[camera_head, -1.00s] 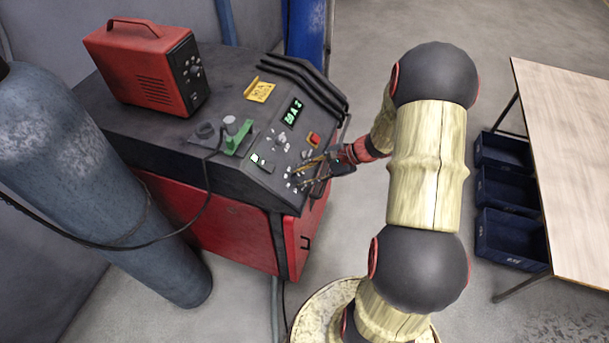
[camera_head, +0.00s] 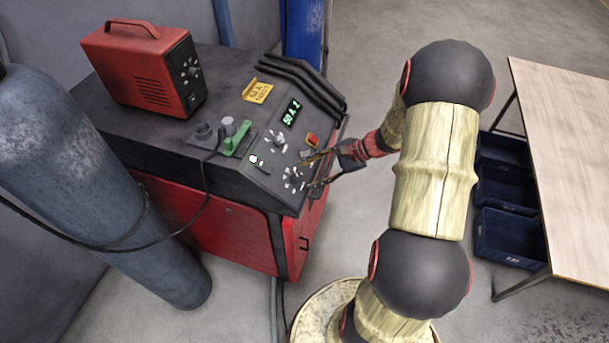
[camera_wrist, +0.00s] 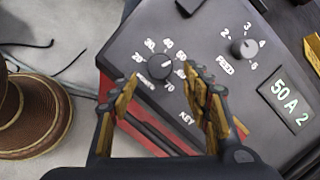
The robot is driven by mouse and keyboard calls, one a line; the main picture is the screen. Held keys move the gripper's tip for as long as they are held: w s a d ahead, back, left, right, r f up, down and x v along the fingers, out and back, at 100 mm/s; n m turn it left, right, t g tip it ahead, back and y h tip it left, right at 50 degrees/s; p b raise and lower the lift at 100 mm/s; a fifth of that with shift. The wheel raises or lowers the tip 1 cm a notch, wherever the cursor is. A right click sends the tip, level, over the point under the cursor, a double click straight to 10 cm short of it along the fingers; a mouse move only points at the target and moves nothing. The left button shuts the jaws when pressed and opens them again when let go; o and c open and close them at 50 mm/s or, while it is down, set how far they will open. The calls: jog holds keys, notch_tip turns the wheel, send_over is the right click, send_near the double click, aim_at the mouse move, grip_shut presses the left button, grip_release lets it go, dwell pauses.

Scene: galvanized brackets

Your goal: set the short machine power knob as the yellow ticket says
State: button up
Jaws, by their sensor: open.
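The short machine is a black and red cabinet with a sloped panel (camera_head: 262,188). A yellow ticket (camera_head: 257,91) stands on its top; its print is too small to read surely. The round dark power knob (camera_wrist: 160,68) sits inside a scale from 20 to 70 in the wrist view; it also shows in the head view (camera_head: 293,176). Its pointer direction is unclear. The green display (camera_wrist: 290,102) reads 50 A 2. My gripper (camera_head: 313,170) is open and empty at the panel's right side. In the wrist view its fingertips (camera_wrist: 158,84) are apart, with the knob showing just beyond the gap.
A FEED knob (camera_wrist: 243,48) sits beside the power knob, and a red button (camera_head: 312,139) is on the panel. A red unit (camera_head: 145,68) stands on top. A grey cylinder (camera_head: 85,170) stands at left, a wooden table (camera_head: 570,130) at right.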

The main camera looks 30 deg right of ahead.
jog(key=v, duration=0.8)
jog(key=shift+d, duration=0.15)
jog(key=s+a+n+g+h, duration=0.3)
jog(key=s+a+n+g, duration=0.15)
jog(key=s, duration=0.55)
jog(key=s+a+r+n+t+h+b, duration=0.2)
jog(key=a+r+n, duration=0.5)
jog(key=a, duration=0.2)
jog(key=s+a+r+n+t+h+b, duration=0.2)
jog(key=a+r+n+h, duration=0.1)
jog(key=a+r+n, duration=0.4)
jog(key=shift+s+a+r+b, duration=0.35)
jog(key=shift+a+r, duration=0.3)
jog(key=shift+a, duration=0.35)
